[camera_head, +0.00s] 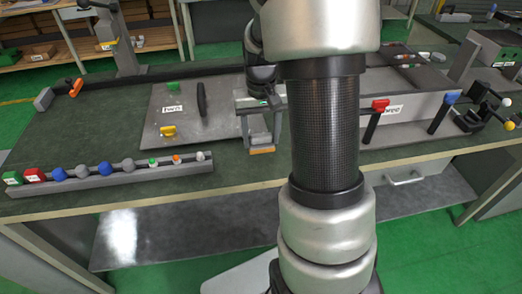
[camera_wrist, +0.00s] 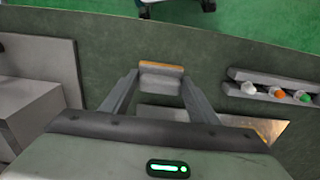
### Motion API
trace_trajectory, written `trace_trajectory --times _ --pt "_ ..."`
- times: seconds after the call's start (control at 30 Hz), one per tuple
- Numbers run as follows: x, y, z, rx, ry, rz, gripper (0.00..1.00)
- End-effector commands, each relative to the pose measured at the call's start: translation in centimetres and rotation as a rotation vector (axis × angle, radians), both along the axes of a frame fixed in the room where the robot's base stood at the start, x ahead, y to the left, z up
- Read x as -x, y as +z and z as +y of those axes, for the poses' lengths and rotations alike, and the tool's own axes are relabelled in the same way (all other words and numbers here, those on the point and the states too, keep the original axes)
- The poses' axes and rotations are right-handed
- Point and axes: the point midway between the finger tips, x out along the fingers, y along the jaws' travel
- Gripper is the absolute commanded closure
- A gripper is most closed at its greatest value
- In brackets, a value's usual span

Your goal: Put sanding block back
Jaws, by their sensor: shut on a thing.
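The sanding block looks like a small grey block with an orange edge. In the wrist view the block (camera_wrist: 161,78) sits between my two fingertips. My gripper (camera_wrist: 160,82) is shut on it. In the head view my gripper (camera_head: 262,138) points down at the front part of the workbench, right of the grey plate. The block's orange edge (camera_head: 262,151) shows at the fingertips there. Much of the block is hidden by the fingers, and I cannot tell whether it touches the bench.
A grey plate (camera_head: 180,122) with yellow and green knobs and a black handle lies left of my gripper. A rail (camera_head: 110,183) of coloured knobs runs along the front left. Red-handled (camera_head: 374,118) and blue-handled (camera_head: 443,112) tools stand at right.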

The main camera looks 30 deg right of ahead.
Motion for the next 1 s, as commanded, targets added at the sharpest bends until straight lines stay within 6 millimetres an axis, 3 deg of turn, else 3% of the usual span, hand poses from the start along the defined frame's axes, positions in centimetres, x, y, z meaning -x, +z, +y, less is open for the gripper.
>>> trace_trajectory --times 0.33,0.73,0.77,0.83,1.0 --pt "0.1 -4.0 0.0 -0.001 0.001 0.003 0.67" --pt "0.0 -4.6 0.0 0.0 0.001 -0.001 0.67" --pt "0.0 -4.4 0.0 0.0 0.001 -0.001 0.41" --pt "0.0 -4.4 0.0 0.0 0.001 0.0 0.29" --pt "0.0 -4.4 0.0 0.0 0.001 0.0 0.27"
